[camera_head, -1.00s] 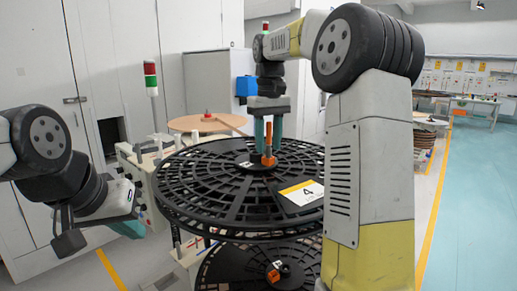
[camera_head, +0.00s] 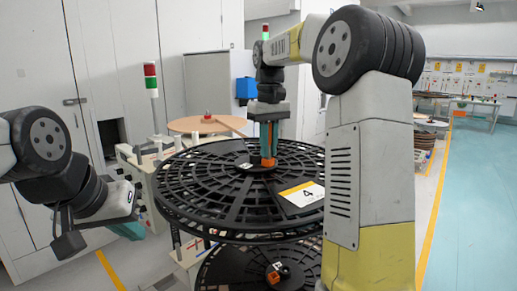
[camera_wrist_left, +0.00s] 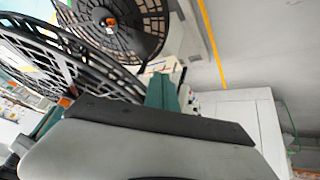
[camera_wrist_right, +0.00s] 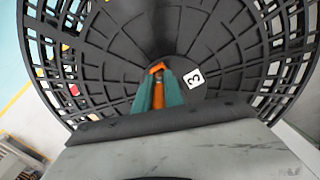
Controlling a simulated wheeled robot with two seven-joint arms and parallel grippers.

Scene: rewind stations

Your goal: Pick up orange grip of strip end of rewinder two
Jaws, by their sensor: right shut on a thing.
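The upper black reel (camera_head: 185,190) lies flat in the middle of the head view, with an orange grip (camera_head: 268,161) standing at its hub. My right gripper (camera_head: 268,150) points straight down and is shut on this orange grip. In the right wrist view the grip (camera_wrist_right: 158,88) shows between the two teal fingers, beside a white tag marked 3 (camera_wrist_right: 194,78). My left gripper (camera_head: 130,230) hangs at the left, away from the reel.
A second reel (camera_head: 240,272) with its own orange grip (camera_head: 273,277) sits lower and nearer. A card marked 4 (camera_head: 302,193) lies on the upper reel. A pale machine (camera_head: 150,180) with a signal lamp (camera_head: 150,78) stands behind left. Open floor (camera_head: 480,200) is at the right.

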